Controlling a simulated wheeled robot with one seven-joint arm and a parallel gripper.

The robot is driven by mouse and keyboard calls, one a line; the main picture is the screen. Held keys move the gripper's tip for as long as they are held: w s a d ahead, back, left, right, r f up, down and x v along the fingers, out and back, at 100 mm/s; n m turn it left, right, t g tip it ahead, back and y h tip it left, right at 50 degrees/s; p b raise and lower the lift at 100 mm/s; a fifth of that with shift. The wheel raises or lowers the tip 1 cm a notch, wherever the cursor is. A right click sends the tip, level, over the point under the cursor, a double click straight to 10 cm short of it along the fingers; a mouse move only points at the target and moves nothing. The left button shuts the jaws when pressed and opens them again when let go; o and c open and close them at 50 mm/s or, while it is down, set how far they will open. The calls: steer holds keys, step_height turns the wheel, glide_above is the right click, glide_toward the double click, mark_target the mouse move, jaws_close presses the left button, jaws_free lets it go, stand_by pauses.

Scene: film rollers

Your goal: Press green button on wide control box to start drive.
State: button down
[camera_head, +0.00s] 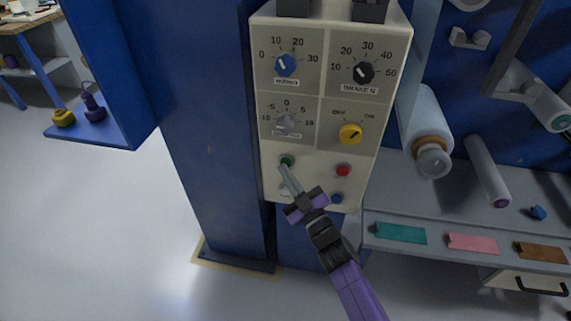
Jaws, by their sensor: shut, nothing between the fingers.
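The wide control box (309,145) is a cream panel mounted at the blue post. The green button (287,160) sits at its lower left, partly covered by my gripper. My gripper (286,168) is shut and empty, with its fingertips right at the lower edge of the green button. I cannot tell whether the tips touch it or whether it is pressed in. The red button (343,170) is to the right, and a blue button (337,198) is below that. Something pale shows behind my fingers at the lower left of the panel.
Above the buttons are a blue knob (286,65), a black knob (363,72), a grey knob (286,123) and a yellow knob (350,133). The blue post (210,130) stands left. A white roller (428,125) and a grey shelf (440,205) are at the right.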

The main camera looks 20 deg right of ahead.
steer(key=shift+w+d, duration=0.15)
stand_by(0.4)
steer(key=shift+s+a, duration=0.55)
steer(key=shift+s, duration=0.15)
steer(key=shift+s+a, duration=0.75)
steer(key=shift+s, duration=0.3)
steer(key=shift+s+a, duration=0.7)
steer(key=shift+s, duration=0.3)
